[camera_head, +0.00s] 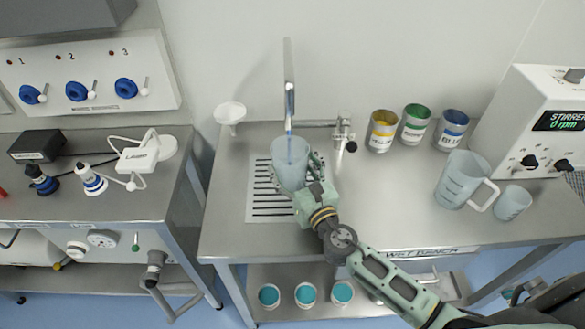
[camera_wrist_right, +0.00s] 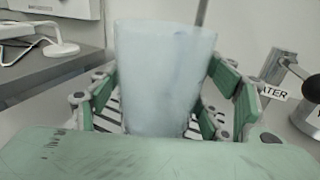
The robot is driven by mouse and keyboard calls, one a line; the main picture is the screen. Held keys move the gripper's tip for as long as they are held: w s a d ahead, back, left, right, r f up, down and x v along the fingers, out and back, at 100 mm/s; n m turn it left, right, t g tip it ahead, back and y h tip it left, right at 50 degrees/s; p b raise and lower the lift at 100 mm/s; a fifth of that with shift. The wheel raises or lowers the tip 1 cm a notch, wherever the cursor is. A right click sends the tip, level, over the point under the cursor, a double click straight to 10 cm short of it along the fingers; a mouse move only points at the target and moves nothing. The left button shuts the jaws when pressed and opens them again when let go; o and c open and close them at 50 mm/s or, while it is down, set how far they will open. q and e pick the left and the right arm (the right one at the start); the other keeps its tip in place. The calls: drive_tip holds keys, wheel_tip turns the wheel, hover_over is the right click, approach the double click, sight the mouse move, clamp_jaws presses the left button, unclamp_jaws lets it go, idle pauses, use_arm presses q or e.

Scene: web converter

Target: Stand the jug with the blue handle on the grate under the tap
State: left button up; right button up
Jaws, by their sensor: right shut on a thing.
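A translucent pale jug (camera_head: 290,172) is on or just above the slotted grate (camera_head: 262,205), under the tap spout (camera_head: 290,95). A thin blue streak (camera_head: 289,130) runs from the spout end down to the jug's mouth. My right gripper (camera_head: 306,175) is shut around the jug from the front right. In the right wrist view the jug (camera_wrist_right: 162,80) is upright between the green fingers. I cannot see a handle on it, nor whether its base touches the grate. My left gripper is not in view.
A larger jug with a white handle (camera_head: 457,181) and a small beaker (camera_head: 512,203) stand at the right, by the stirrer box (camera_head: 535,125). Yellow, green and blue tins (camera_head: 416,124) stand at the back. A white funnel (camera_head: 230,113) is left of the tap.

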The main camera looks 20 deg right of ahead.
drive_tip(key=o, duration=1.3)
drive_tip(key=shift+r, duration=0.15)
drive_tip(key=s+b, duration=0.1)
drive_tip(key=s, duration=0.2)
drive_tip(key=s+d+b, duration=0.1)
drive_tip(key=s, duration=0.3)
drive_tip(key=s+b, duration=0.1)
drive_tip(key=s, duration=0.3)
drive_tip(key=shift+s+d, duration=0.15)
drive_tip(key=shift+s, duration=0.4)
